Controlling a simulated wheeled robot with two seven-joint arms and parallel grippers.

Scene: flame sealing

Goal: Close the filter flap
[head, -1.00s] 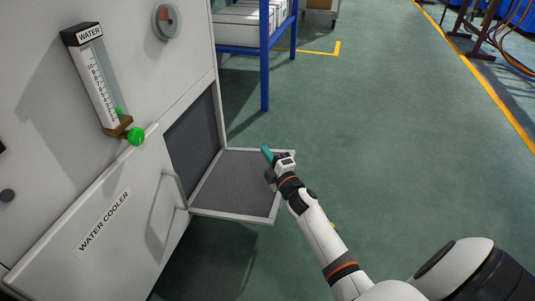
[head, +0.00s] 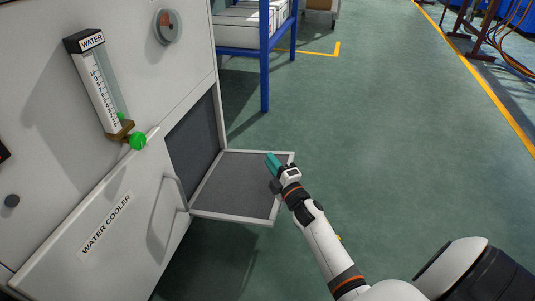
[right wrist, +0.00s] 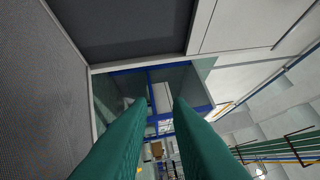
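The filter flap (head: 238,184) is a grey mesh panel in a light frame. It stands open, swung out from the white cabinet's side beside a dark opening (head: 195,135). My right gripper (head: 272,162) is at the flap's outer far corner, with teal fingers. In the right wrist view the two fingers (right wrist: 161,102) are apart with nothing between them. The mesh panel (right wrist: 40,110) fills that view's left side, and the dark opening (right wrist: 135,28) is at its top. I cannot tell whether the fingers touch the flap. My left gripper is not in view.
The cabinet front has a panel marked WATER COOLER (head: 105,225) with a handle, a water gauge (head: 98,90) with a green knob, and a round dial (head: 168,27). A blue rack (head: 265,60) stands behind the flap.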

